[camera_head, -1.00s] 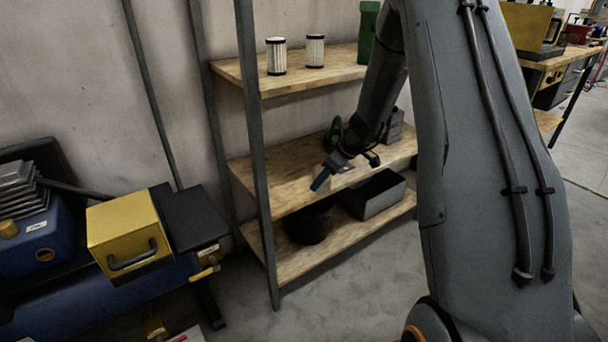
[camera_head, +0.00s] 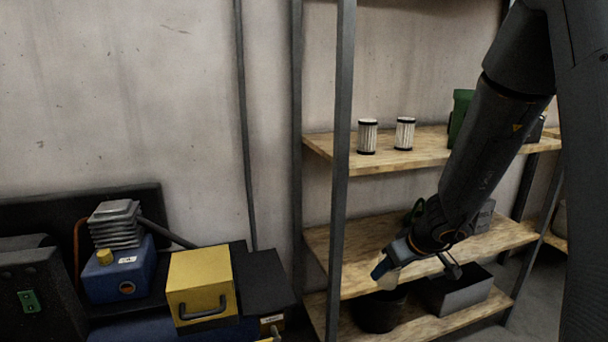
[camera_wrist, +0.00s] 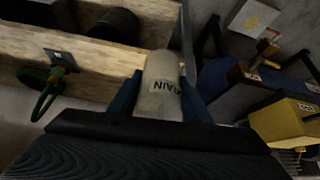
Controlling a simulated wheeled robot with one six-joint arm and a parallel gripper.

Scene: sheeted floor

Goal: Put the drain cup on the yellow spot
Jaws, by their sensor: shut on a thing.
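The drain cup (camera_wrist: 162,80) is a pale, whitish cylinder with a dark-lettered label, of which "RAIN" can be read in the wrist view. My gripper (camera_wrist: 160,98) is shut on it, with one blue finger on each side. In the head view my gripper (camera_head: 392,262) is in front of the shelf rack, near the middle board's front edge. Part of the cup (camera_head: 386,280) shows pale below the fingers, clear of the shelf.
The shelf rack (camera_head: 341,200) holds two filters (camera_head: 367,137), a black bucket (camera_head: 378,314) and a grey bin (camera_head: 458,291). To the left are a yellow box (camera_head: 201,284) and a blue tank (camera_head: 119,274) with a yellow cap. The rack's upright stands left of my gripper.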

